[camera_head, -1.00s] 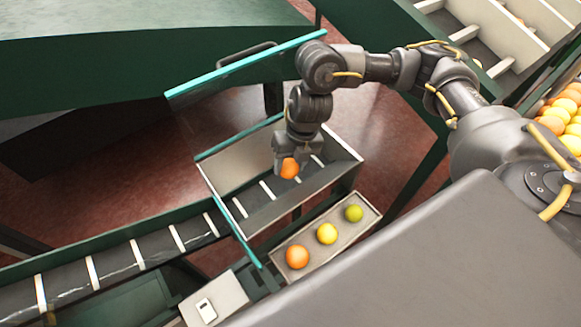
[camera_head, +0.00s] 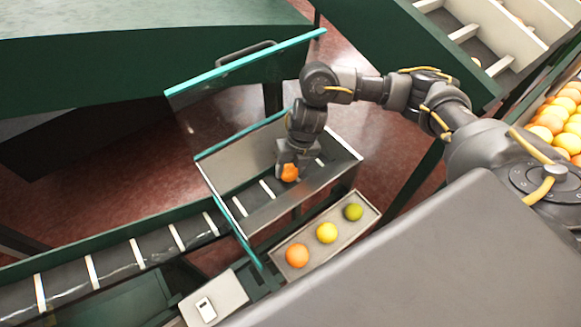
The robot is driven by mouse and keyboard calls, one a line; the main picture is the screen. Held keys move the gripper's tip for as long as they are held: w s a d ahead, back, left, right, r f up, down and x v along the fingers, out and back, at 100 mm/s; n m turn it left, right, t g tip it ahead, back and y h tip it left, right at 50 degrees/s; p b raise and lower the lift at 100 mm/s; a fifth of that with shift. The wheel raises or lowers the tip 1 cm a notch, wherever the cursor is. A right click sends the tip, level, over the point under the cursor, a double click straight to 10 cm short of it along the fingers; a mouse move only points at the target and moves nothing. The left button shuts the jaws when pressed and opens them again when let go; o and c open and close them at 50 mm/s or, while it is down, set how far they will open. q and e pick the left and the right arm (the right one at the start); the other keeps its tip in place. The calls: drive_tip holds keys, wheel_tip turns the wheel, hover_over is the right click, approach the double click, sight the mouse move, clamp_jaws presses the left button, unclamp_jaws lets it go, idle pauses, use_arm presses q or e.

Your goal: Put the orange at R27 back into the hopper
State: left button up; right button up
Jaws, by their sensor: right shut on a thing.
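My right gripper (camera_head: 291,168) points down and is shut on an orange (camera_head: 289,174). Its fingers cover part of the fruit. Gripper and orange are over the slatted conveyor (camera_head: 239,206), inside the grey-walled, open-topped housing (camera_head: 338,178) with teal edges. I cannot tell whether the orange touches the belt. The hopper may be the bin of many oranges and yellow fruit (camera_head: 553,122) at the right edge, but no label shows. My left gripper is not in view.
A raised clear panel with a teal edge (camera_head: 245,63) stands behind the housing. A tray (camera_head: 272,259) in front holds an orange, a yellow and a green fruit. A small box with a white device (camera_head: 206,309) stands at its left. The belt at left is empty.

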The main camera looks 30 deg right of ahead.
drive_tip(key=shift+f, duration=0.2)
drive_tip(key=o, duration=1)
drive_tip(key=shift+r, duration=0.15)
drive_tip(key=v, duration=1.2)
drive_tip(key=shift+s, duration=0.15)
